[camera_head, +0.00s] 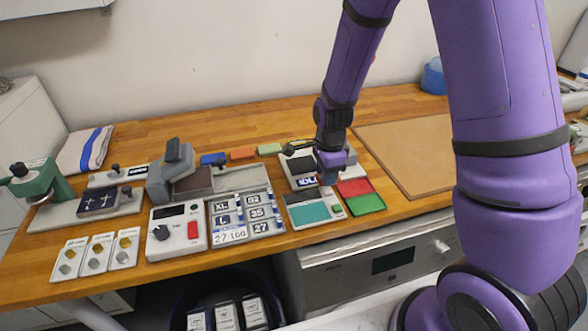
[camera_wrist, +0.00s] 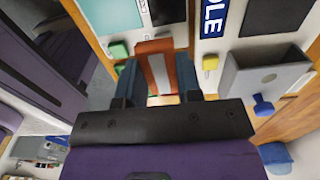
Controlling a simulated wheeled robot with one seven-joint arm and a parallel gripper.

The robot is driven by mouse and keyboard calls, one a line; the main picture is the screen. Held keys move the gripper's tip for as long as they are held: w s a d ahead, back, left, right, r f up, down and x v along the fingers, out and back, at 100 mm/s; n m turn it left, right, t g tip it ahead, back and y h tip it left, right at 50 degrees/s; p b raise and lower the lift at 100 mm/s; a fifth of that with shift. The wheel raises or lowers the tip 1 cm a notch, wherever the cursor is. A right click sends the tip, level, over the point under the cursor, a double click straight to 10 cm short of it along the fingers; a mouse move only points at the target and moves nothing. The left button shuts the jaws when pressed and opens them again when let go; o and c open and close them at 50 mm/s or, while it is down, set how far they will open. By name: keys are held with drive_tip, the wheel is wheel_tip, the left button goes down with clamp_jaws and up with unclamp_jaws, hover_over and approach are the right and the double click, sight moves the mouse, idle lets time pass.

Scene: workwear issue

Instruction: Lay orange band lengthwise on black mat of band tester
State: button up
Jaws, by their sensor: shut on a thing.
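My gripper (camera_wrist: 157,82) is shut on an orange band (camera_wrist: 155,50) with a pale stripe across its middle, held between the two blue fingertips. In the head view my gripper (camera_head: 328,176) is low over the bench, and the band is mostly hidden there. A pale device with a black mat (camera_wrist: 276,14), a label ending "OLE" and a yellow button lies to the right in the wrist view. The same device (camera_head: 299,168) shows in the head view, partly behind my gripper. I cannot tell for certain that it is the band tester.
A device with a teal pad (camera_head: 309,213) and black strip lies in front of my gripper. Red (camera_head: 354,187) and green (camera_head: 366,203) trays sit to its right. Blue, orange (camera_head: 242,154) and green pieces lie behind. A brown board (camera_head: 410,150) fills the right.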

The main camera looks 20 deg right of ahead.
drive_tip(key=shift+s, duration=0.55)
hover_over(301, 164)
drive_tip(key=shift+s+f, duration=0.1)
drive_tip(key=shift+f, duration=2.45)
drive_tip(key=shift+f, duration=0.15)
drive_tip(key=o, duration=0.9)
